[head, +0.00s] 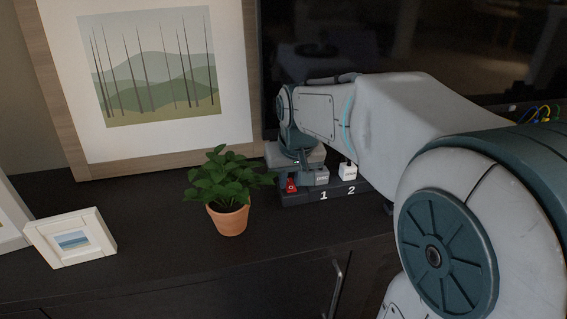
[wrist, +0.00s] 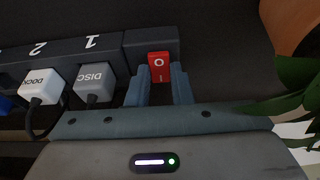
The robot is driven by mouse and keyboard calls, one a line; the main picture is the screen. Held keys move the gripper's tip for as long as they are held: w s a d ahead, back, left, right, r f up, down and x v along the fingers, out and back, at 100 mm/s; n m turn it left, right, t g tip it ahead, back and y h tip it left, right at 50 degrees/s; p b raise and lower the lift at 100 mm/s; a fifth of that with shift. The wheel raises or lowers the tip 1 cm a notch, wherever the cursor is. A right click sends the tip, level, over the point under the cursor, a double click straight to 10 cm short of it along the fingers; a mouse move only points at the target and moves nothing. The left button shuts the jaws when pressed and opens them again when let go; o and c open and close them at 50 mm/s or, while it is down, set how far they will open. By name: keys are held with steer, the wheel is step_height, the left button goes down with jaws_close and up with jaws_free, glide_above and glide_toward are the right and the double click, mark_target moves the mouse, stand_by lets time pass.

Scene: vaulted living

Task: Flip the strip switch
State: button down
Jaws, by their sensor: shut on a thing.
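The power strip (head: 338,192) lies on the dark cabinet top, with numbers 1 and 2 on its front. Its red rocker switch (head: 291,186) is at the strip's left end.
A plug labelled DISC (wrist: 95,82) and a white DOCK plug (wrist: 40,85) sit in the strip. A potted plant (head: 229,217) stands close to my gripper's left. A large framed picture (head: 150,75) leans behind, and a small white frame (head: 70,238) is at left.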

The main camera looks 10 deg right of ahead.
mark_target(291, 189)
steer(key=shift+w+r+g+p, duration=0.35)
steer(key=shift+g+p, duration=0.45)
steer(key=shift+p, duration=1.65)
steer(key=shift+f+g+p, duration=0.25)
steer(key=shift+g+p, duration=0.15)
steer(key=shift+p, duration=0.05)
steer(key=c, duration=1.3)
jaws_free()
steer(key=shift+s+r+p, duration=0.25)
steer(key=shift+r+p, duration=0.45)
steer(key=shift+r, duration=1.6)
steer(key=shift+s+r+p, duration=0.2)
steer(key=shift+r+p, duration=0.5)
steer(key=shift+r, duration=1.55)
steer(key=shift+s+r+p, duration=0.25)
steer(key=shift+r+p, duration=0.45)
steer(key=shift+r, duration=1.6)
steer(key=shift+r, duration=0.1)
